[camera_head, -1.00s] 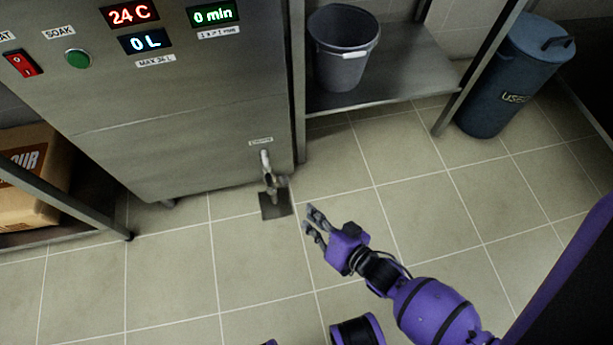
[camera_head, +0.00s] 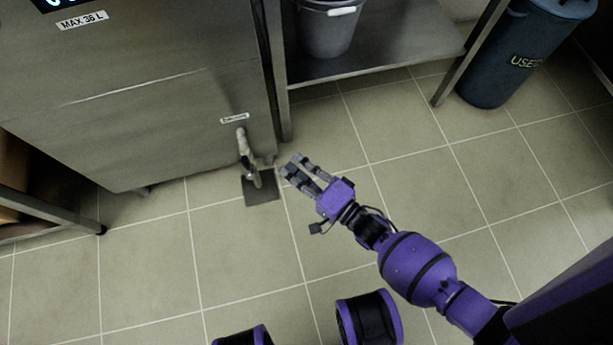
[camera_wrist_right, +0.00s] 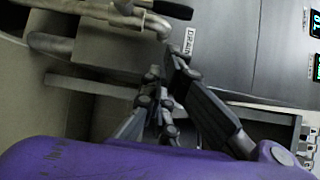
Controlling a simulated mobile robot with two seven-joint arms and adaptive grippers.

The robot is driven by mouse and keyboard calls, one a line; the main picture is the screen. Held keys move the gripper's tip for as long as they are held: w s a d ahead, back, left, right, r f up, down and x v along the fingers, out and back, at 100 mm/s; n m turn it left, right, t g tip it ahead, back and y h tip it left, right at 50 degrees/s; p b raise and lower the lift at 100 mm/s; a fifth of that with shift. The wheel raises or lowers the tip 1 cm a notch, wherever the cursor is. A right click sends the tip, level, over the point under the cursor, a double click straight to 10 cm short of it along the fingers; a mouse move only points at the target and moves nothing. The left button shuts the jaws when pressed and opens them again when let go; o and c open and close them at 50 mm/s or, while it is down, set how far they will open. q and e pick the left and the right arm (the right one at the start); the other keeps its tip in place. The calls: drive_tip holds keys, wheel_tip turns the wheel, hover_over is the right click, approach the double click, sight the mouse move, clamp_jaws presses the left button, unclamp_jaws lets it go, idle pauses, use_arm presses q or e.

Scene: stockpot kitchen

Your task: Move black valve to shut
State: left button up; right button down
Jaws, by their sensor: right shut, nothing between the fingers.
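The black valve (camera_head: 246,160) is a small dark handle on the metal drain pipe (camera_head: 241,136), low on the steel cabinet's front. In the right wrist view the pipe (camera_wrist_right: 60,46) runs across the upper left, and a dark piece, likely the valve handle (camera_wrist_right: 172,8), shows at the top edge. My right gripper (camera_head: 292,170) is just right of the pipe's lower end in the head view, apart from it, with its fingers pointing toward it. It is shut and empty. Its fingers (camera_wrist_right: 167,88) also show in the wrist view. My left gripper is not in view.
A dark floor drain (camera_head: 262,188) lies below the pipe. A table leg (camera_head: 276,80) stands behind my right gripper, with a grey bucket (camera_head: 328,30) on its shelf. A blue bin (camera_head: 505,65) is at upper right. The tiled floor in front is clear.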

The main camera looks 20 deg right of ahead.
sight(247, 164)
drive_tip(key=w+a+b, duration=0.2)
drive_tip(key=w+a, duration=0.1)
drive_tip(key=a, duration=0.2)
drive_tip(key=shift+w+a, duration=0.25)
drive_tip(key=shift+a, duration=0.05)
